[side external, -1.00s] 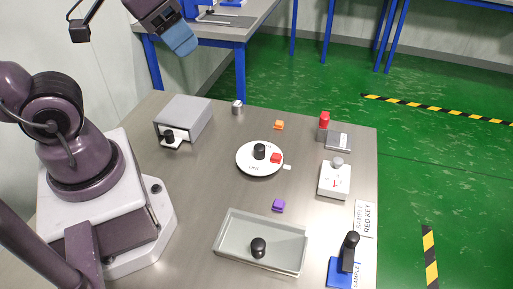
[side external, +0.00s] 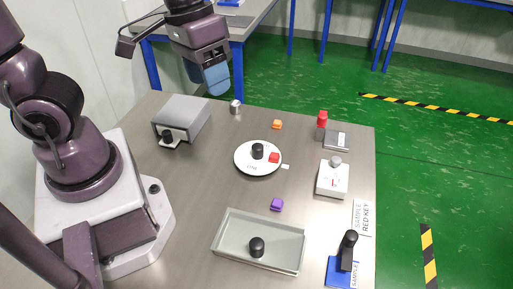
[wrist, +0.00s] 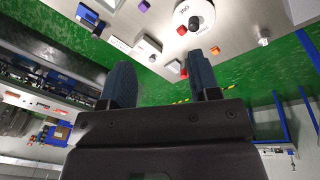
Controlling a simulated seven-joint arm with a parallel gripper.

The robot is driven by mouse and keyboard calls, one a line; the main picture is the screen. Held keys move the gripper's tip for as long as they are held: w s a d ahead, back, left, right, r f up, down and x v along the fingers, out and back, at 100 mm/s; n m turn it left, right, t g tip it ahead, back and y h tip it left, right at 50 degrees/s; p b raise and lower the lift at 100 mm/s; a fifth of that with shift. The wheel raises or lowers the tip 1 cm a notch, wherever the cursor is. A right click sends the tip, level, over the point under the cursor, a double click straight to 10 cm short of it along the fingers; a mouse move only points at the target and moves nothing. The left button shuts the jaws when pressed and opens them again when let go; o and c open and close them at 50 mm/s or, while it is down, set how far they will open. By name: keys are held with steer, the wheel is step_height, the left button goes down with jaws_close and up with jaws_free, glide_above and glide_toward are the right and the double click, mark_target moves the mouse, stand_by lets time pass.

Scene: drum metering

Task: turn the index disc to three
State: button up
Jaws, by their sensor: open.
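The index disc (side external: 245,165) is a round white plate lying flat on the table. A black knob (side external: 258,151) stands on it, and a red cube (side external: 274,158) sits on its right side. Dark lettering shows on its face, too small to read for sure. A small white marker (side external: 285,167) lies just right of the disc. My gripper (side external: 216,90) is high above the table's back edge, behind and left of the disc, touching nothing. In the wrist view its two fingers (wrist: 162,85) are apart and empty, and the disc (wrist: 207,10) is partly cut off at the top edge.
A grey box (side external: 186,118) with a black-knobbed drawer stands left of the disc. A grey tray (side external: 225,243) with a black knob, a purple cube (side external: 277,204), an orange cube (side external: 277,124), a white switch box (side external: 332,182) and a blue-based lever (side external: 341,270) stand around it.

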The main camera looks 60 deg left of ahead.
step_height(320, 180, down, 5)
steer(key=w+n+g, duration=0.2)
steer(key=w+n, duration=0.1)
steer(key=n, duration=0.2)
steer(key=n+y, duration=0.2)
steer(key=n, duration=2.1)
glide_toward(256, 146)
steer(key=shift+t, duration=0.3)
steer(key=f, duration=1)
steer(key=shift+s+a+f, duration=0.15)
steer(key=shift+s+f, duration=0.05)
steer(key=shift+f, duration=0.15)
steer(key=c, duration=0.9)
